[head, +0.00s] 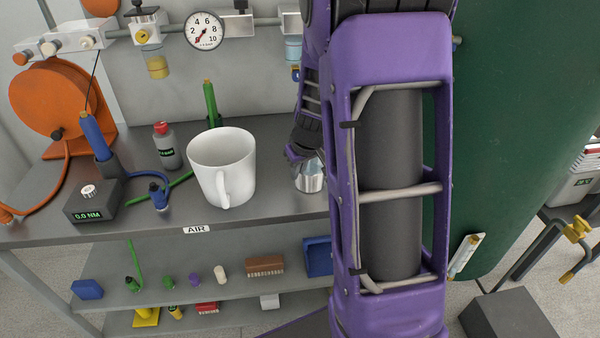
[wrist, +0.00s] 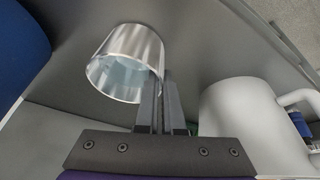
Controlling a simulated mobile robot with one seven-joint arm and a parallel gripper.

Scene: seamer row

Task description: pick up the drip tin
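The drip tin is a small shiny metal cup. In the head view the drip tin (head: 311,180) is at the bench top's front, partly hidden by my arm. In the wrist view the drip tin (wrist: 122,45) shows its open mouth, pale inside. My gripper (wrist: 160,78) has its two fingers close together at the tin's right rim, one on each side of the wall, and looks shut on it. In the head view my gripper (head: 302,158) is at the tin's top, mostly hidden. I cannot tell whether the tin is clear of the bench.
A white mug (head: 222,168) stands left of the tin; the mug (wrist: 250,130) is close right of my fingers in the wrist view. A grey bottle (head: 167,147), a torque tester (head: 92,203) and an orange reel (head: 62,105) stand further left. A lower shelf (head: 235,312) holds small items.

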